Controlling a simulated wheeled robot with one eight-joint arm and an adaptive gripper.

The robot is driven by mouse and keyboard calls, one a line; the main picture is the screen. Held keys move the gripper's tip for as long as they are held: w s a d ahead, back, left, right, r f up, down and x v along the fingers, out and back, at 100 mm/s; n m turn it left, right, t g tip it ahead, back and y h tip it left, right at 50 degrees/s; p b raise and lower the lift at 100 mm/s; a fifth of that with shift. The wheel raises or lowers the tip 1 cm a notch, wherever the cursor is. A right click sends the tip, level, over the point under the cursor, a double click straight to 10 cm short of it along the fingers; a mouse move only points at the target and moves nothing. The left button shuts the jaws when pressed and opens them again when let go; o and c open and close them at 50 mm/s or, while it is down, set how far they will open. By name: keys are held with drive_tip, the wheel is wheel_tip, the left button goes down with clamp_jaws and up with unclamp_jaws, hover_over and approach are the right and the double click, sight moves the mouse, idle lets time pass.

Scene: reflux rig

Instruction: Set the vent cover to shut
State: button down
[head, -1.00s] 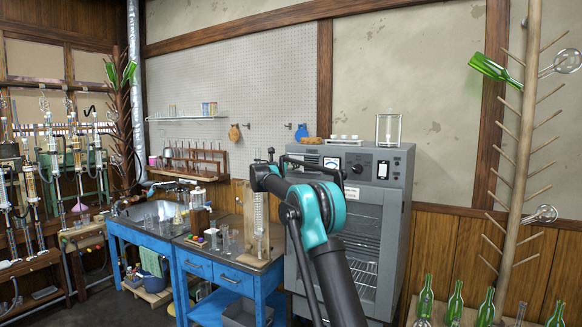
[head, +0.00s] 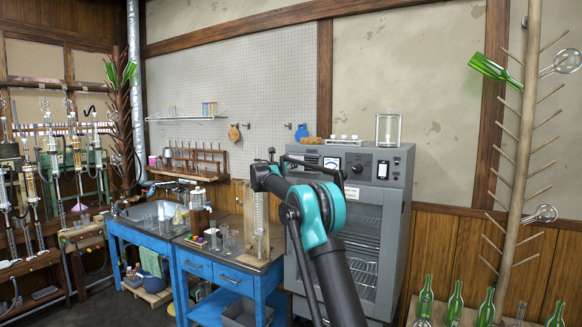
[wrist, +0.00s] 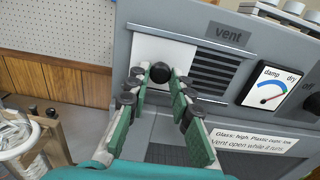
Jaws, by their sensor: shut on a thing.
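The vent cover (wrist: 150,48) is a white plate with a round black knob (wrist: 160,72), in the wrist view. It sits at the left of the vent opening, under the "vent" label (wrist: 228,33), between an upper and a lower rail. Dark slots (wrist: 214,70) show uncovered to its right. My gripper (wrist: 161,80) is shut on the knob, one green-padded finger on each side. In the head view my arm reaches to the grey oven (head: 396,200) and hides the vent cover.
Right of the vent is a damp/dry dial (wrist: 270,90), with a black knob beside it. A note (wrist: 250,142) below reads "Vent open while it runs". A blue workbench (head: 228,268) with glassware stands left of the oven. A glass jar (head: 388,129) stands on the oven top.

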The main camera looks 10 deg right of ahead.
drive_tip(key=s+d, duration=0.1)
drive_tip(key=d, duration=0.1)
drive_tip(key=s+d, duration=0.3)
drive_tip(key=d, duration=0.1)
drive_tip(key=shift+s+d, duration=0.3)
drive_tip(key=shift+s, duration=0.05)
drive_tip(key=c, duration=1.3)
unclamp_jaws()
drive_tip(key=shift+d, duration=0.1)
drive_tip(key=shift+c, duration=0.2)
drive_tip(key=shift+s+a, duration=0.15)
drive_tip(key=shift+a, duration=0.05)
drive_tip(key=v, duration=1.1)
drive_tip(key=shift+s+a, duration=0.15)
drive_tip(key=shift+s, duration=0.15)
